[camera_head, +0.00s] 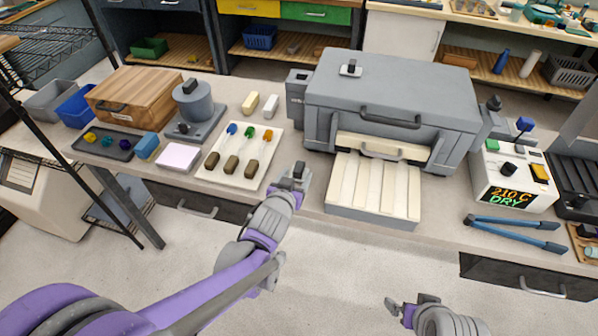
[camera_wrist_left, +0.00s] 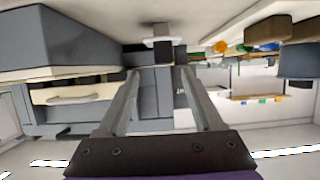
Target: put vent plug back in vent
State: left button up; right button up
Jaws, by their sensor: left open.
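The grey kiln (camera_head: 395,90) stands on the counter, with a small pale fitting (camera_head: 350,68) on its lid. This fitting has a dark middle and looks like the vent; I cannot tell what fills it. In the left wrist view, which seems upside down, a pale plate with a dark block (camera_wrist_left: 163,50), perhaps the vent plug, shows ahead between the fingers. In the head view it is mostly hidden at my left gripper (camera_head: 297,172). That gripper is open, its fingers (camera_wrist_left: 160,88) apart and empty, at the counter's front edge. My right gripper (camera_head: 396,306) is low, before the counter.
A cream slatted shelf (camera_head: 373,190) juts out before the kiln. Left of my left gripper lies a pale tray (camera_head: 213,180) with several coloured rods. A controller (camera_head: 510,180) and blue-handled tongs (camera_head: 510,225) are at right. A wooden box (camera_head: 150,95) is at left.

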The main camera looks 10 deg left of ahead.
aim_at(298, 168)
pick_arm(q)
jog(key=x, duration=0.6)
jog(key=shift+w+a+f, duration=0.1)
jog(key=shift+a+f, duration=0.2)
grip_shut()
